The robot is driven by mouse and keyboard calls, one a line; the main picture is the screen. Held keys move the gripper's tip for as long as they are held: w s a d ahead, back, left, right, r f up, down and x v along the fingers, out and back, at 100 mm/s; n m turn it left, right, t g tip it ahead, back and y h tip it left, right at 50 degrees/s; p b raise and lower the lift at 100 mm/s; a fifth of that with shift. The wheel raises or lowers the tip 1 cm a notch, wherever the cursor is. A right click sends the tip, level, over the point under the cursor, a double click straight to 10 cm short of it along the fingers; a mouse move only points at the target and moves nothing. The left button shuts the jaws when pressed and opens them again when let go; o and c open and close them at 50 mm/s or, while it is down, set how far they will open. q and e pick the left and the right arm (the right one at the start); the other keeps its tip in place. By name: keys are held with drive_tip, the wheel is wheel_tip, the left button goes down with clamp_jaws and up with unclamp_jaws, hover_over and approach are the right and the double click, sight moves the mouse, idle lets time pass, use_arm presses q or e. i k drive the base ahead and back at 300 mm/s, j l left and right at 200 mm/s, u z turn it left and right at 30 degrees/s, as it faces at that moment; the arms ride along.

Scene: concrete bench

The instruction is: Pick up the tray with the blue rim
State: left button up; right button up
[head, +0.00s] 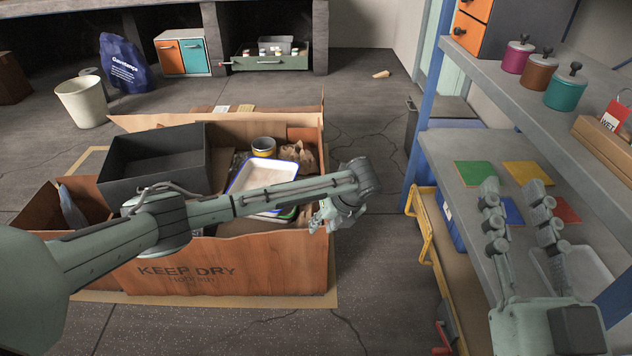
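The white tray with the blue rim (262,174) is inside the cardboard box (230,262), towards its right side. My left arm passes in front of it and hides part of its near side. My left gripper (326,217) is at the box's right edge, apart from the tray and to its right. Its fingers are bunched and small in the view, so I cannot tell if they are open. My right gripper (514,186) is over the grey shelf at the right, fingers spread and nothing between them.
Coloured squares and a pale tray (580,268) lie on the shelf. A blue post (432,90) stands between box and shelf. Floor right of the box is clear.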

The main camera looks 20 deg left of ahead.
sight(255, 172)
drive_tip(key=j+z, duration=0.35)
drive_tip(key=j, duration=0.15)
drive_tip(key=j+z, duration=0.35)
drive_tip(key=j, duration=0.2)
drive_tip(key=k+j+z, duration=0.15)
drive_tip(key=j, duration=1.1)
drive_tip(key=i, duration=0.05)
